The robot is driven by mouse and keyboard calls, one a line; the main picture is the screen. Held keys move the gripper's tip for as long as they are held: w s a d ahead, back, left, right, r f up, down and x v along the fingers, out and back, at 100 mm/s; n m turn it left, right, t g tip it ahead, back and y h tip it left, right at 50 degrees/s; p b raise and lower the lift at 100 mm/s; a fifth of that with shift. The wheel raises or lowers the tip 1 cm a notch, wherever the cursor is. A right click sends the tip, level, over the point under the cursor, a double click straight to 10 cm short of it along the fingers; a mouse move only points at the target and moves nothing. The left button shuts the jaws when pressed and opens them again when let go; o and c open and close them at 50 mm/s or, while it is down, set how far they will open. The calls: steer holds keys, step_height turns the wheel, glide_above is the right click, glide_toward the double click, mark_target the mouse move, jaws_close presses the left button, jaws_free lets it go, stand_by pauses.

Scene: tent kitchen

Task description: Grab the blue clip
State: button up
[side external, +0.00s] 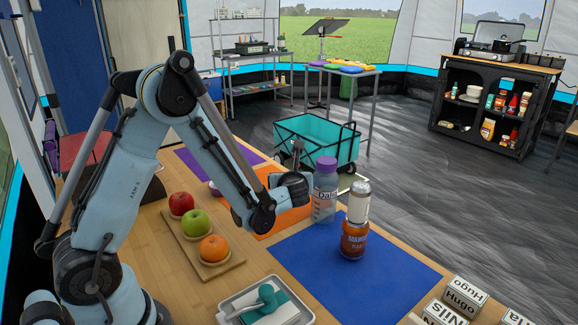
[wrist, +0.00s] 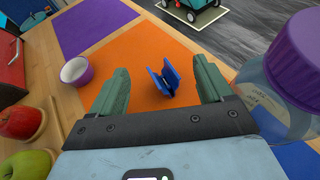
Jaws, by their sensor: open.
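The blue clip (wrist: 166,78) lies on the orange mat (wrist: 125,62) in the wrist view, with its two flaps spread apart. My gripper (wrist: 160,84) is open and empty, with a green finger on each side of the clip in that view; I cannot tell how high the fingers are above it. In the side external view my gripper (side external: 298,165) is over the orange mat (side external: 288,220), and the clip is not visible there.
A purple-lidded bottle (side external: 325,190) stands close to the right of my gripper and also shows in the wrist view (wrist: 290,75). A sauce jar (side external: 355,238) stands on the blue mat (side external: 300,265). A fruit board (side external: 185,238) and a small bowl (wrist: 76,71) are left.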

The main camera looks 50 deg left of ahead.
step_height(320, 180, down, 4)
steer(key=shift+r, duration=0.25)
steer(key=shift+w+a+f, duration=0.4)
steer(key=shift+a+f, duration=0.15)
steer(key=shift+a, duration=0.05)
steer(key=shift+x, duration=2.95)
